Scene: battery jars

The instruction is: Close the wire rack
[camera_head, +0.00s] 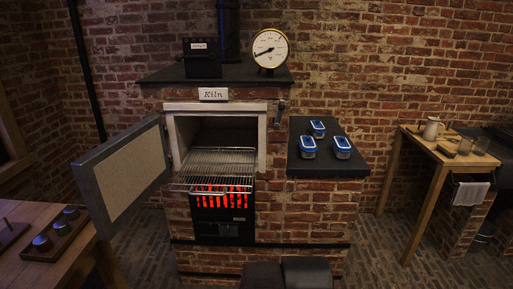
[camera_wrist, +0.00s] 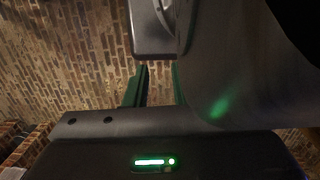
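The wire rack (camera_head: 212,172) is a silver metal grid at the kiln's mouth. It is slid partly out of the kiln chamber (camera_head: 215,128), and its front edge juts forward above the glowing red grate (camera_head: 222,197). The rack looks empty. The kiln door (camera_head: 122,182) stands swung open to the left. My gripper (camera_wrist: 160,86) shows in the wrist view with a gap between its two dark green fingers and nothing between them. The head view does not show my gripper, and the wrist view does not show the rack.
Several blue-lidded jars (camera_head: 308,146) stand on the dark ledge (camera_head: 330,170) right of the kiln. A wooden table (camera_head: 60,262) with small jars is at the lower left. A side table (camera_head: 437,153) with a jug is at the right. Brick floor lies between.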

